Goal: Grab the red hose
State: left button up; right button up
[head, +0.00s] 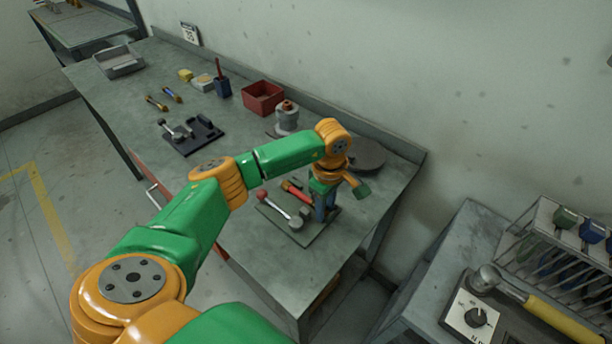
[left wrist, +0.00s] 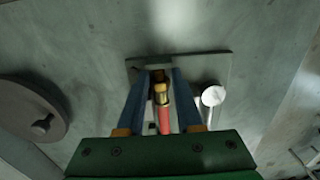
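The red hose (head: 295,190) lies at the grey plate near the front right of the workbench, partly behind my left gripper. In the left wrist view the red hose (left wrist: 164,119) has a brass-coloured end (left wrist: 161,94) and shows between the two fingers. My left gripper (head: 325,207) points down over the plate; in the left wrist view its blue fingers (left wrist: 163,76) stand apart on either side of the hose, with a gap visible. I see no clear contact with the hose. My right gripper is not in view.
A dark round disc (head: 364,154) lies behind the gripper. A red bin (head: 262,97) and a grey valve-like part (head: 286,119) stand farther back.

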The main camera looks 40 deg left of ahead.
pick_arm(q)
jog(key=c, duration=0.4)
grip_shut()
